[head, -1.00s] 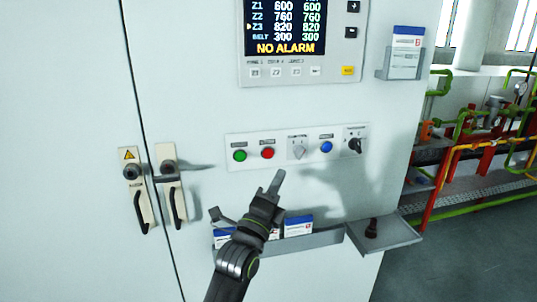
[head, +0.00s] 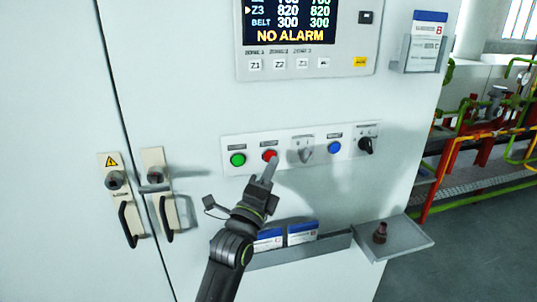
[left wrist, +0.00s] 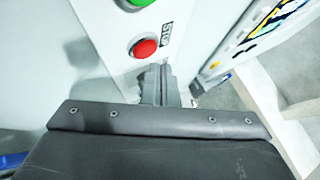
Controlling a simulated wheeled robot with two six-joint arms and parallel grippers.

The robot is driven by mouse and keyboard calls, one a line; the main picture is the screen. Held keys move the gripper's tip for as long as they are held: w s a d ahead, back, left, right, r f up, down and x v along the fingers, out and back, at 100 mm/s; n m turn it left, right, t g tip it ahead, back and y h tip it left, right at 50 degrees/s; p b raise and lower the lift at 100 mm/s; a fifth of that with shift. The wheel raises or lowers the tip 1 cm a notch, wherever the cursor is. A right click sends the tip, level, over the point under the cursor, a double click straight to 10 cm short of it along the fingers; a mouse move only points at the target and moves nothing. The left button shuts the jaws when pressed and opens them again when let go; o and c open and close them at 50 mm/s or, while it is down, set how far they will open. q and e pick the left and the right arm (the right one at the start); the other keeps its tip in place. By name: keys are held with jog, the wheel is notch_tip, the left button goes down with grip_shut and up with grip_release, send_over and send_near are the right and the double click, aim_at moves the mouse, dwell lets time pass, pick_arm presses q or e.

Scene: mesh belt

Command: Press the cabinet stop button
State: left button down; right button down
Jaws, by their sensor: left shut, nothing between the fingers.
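The red stop button (head: 270,155) sits on the pale switch strip (head: 229,142) of the white cabinet, right of the green button (head: 237,160). In the left wrist view the red button (left wrist: 145,48) stands out beside a label reading STOP (left wrist: 167,34). In the left wrist view the closed fingers (left wrist: 160,75) end close to the button's lower edge. I cannot tell whether they touch the panel. My right gripper is not in view.
A grey selector (head: 305,150), a blue button (head: 334,148) and a black rotary switch (head: 366,145) are farther right on the strip. A document tray (head: 300,248) and a small shelf (head: 405,240) stick out below. Door handles (head: 129,222) are at left.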

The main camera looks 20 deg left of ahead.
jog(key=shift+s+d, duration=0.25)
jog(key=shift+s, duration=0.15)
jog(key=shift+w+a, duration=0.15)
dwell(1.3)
pick_arm(q)
jog(key=shift+w+a, duration=0.25)
jog(key=shift+w, duration=0.1)
jog(key=shift+w+a, duration=0.25)
jog(key=shift+w, duration=0.1)
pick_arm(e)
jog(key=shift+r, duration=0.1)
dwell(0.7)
pick_arm(q)
jog(key=shift+s+d, duration=0.1)
jog(key=shift+s, duration=0.05)
jog(key=shift+s+d+b, duration=0.4)
jog(key=shift+s+b, duration=0.1)
jog(key=shift+s, duration=0.05)
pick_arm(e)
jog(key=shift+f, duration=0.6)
